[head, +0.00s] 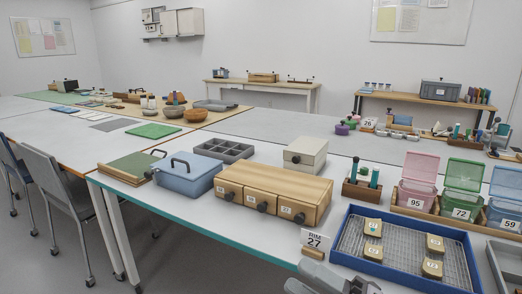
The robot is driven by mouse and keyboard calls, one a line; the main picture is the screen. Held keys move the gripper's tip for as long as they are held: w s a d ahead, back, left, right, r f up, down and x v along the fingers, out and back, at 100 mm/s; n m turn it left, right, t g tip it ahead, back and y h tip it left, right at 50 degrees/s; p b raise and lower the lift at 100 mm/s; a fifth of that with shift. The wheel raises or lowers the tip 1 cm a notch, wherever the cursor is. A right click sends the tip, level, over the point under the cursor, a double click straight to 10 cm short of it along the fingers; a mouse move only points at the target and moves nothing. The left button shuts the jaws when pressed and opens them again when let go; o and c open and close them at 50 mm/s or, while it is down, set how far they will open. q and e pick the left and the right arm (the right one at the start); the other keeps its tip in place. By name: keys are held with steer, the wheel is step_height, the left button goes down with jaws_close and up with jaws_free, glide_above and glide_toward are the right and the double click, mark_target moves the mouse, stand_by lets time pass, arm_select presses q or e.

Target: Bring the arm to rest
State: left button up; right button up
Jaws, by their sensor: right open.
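My right gripper (334,279) shows in part at the bottom edge of the head view, right of centre. It is grey, open, and nothing shows between its fingers. It is near the front edge of the table (190,210), just below the sign reading BIM 27 (315,240). Most of that arm is cut off by the frame. My left gripper is out of the picture.
A blue tray (350,225) with several small tan boxes lies right of the gripper. A wooden drawer unit (270,175), a blue lidded box (188,182) and numbered bins (414,203) stand behind. Chairs (58,200) line the left side.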

steer(key=d+f+m+t+h, duration=0.3)
steer(key=f+m+h, duration=0.3)
steer(key=m, duration=0.3)
steer(key=d+f+m+t+h, duration=0.4)
steer(key=f+m+h, duration=0.2)
steer(key=m, duration=0.4)
steer(key=s+d+f+m+g+h, duration=0.2)
steer(key=s+f+m+g+h, duration=0.15)
steer(key=s+f, duration=0.35)
steer(key=s+d+f+m+g+h, duration=0.25)
steer(key=s+f+m+g, duration=0.2)
steer(key=s+f, duration=0.3)
arm_select(q)
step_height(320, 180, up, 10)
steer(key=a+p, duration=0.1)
steer(key=p, duration=1.1)
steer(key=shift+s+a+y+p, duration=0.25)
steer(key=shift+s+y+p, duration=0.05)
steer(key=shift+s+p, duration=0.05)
arm_select(e)
step_height(320, 180, up, 9)
steer(key=d+t, duration=0.1)
steer(key=shift+w+y, duration=0.25)
steer(key=shift+y, duration=0.05)
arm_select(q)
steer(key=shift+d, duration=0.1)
arm_select(e)
steer(key=shift+d+r, duration=0.1)
